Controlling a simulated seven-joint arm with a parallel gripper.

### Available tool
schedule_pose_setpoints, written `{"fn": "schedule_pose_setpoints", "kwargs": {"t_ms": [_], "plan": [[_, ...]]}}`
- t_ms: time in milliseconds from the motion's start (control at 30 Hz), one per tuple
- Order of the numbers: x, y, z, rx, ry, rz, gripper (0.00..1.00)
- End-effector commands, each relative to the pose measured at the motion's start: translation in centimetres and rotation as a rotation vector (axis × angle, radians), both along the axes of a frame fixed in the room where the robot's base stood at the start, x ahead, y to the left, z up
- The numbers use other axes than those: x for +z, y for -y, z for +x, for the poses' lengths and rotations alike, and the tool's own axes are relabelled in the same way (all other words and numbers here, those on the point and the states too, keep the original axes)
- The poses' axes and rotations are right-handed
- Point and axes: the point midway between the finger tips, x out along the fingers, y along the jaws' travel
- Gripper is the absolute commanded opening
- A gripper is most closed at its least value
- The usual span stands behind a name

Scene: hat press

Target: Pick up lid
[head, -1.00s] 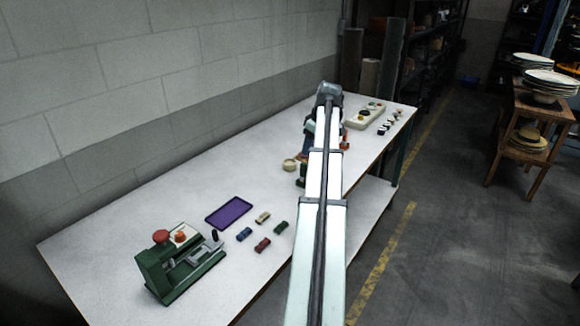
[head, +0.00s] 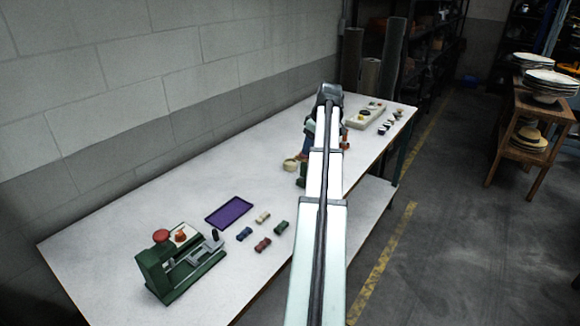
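My arm reaches away from the camera across the white table (head: 130,220), with its far joint over the table's back part. My gripper is hidden behind my own arm, so its fingers and anything in them do not show. A small round cream-coloured object (head: 290,165) sits on the table just left of my arm. It may be the lid or a small pot, but it is too small to tell. No other thing can be clearly made out as a lid.
A green press with a red knob (head: 162,236) stands at the near left. A purple tray (head: 230,212) and several small coloured blocks (head: 262,244) lie right of it. A pale board (head: 365,115) lies at the far end. The table's left middle is clear.

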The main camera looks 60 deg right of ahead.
Motion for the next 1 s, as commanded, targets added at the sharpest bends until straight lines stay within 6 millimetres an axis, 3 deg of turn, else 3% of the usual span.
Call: {"fn": "schedule_pose_setpoints", "kwargs": {"t_ms": [333, 500, 767, 1000], "plan": [[0.0, -0.1, 0.1, 0.002, 0.0, 0.0, 0.49], [-0.5, -0.3, 2.1, 0.026, -0.004, 0.008, 0.49], [-0.9, 3.7, 6.3, 0.022, -0.069, 0.013, 0.49], [-1.0, 5.7, 6.8, -0.2, -0.132, 0.051, 0.49]]}}
